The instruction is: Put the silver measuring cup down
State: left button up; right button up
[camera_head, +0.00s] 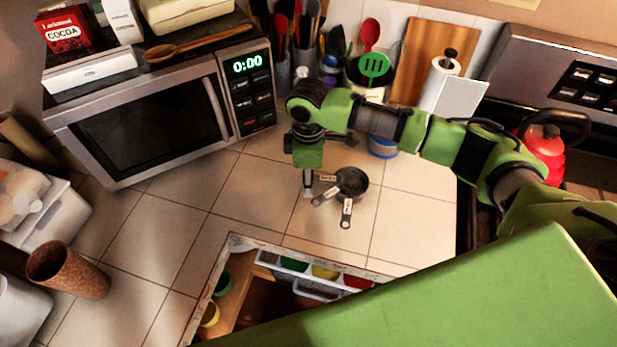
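The silver measuring cup (352,182) is at the middle of the view, over the tiled counter, with dark bowls nested together and several labelled handles fanned out. One handle points left to my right gripper (308,188), one down-left and one down. My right gripper points down at the left of the cup, its narrow fingers close together at the end of the left handle, and it looks shut on it. Whether the cup touches the counter is hard to tell. My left gripper is not in view.
A microwave (150,125) stands at the back left. A utensil holder (368,92), a blue-rimmed container (383,146) and a paper towel roll (440,85) are behind the arm. A red kettle (540,150) is right. Counter left of the cup is clear.

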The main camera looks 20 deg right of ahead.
notch_tip(320, 180, up, 13)
jog(key=b, duration=0.3)
jog(key=shift+r, duration=0.15)
dwell(0.6)
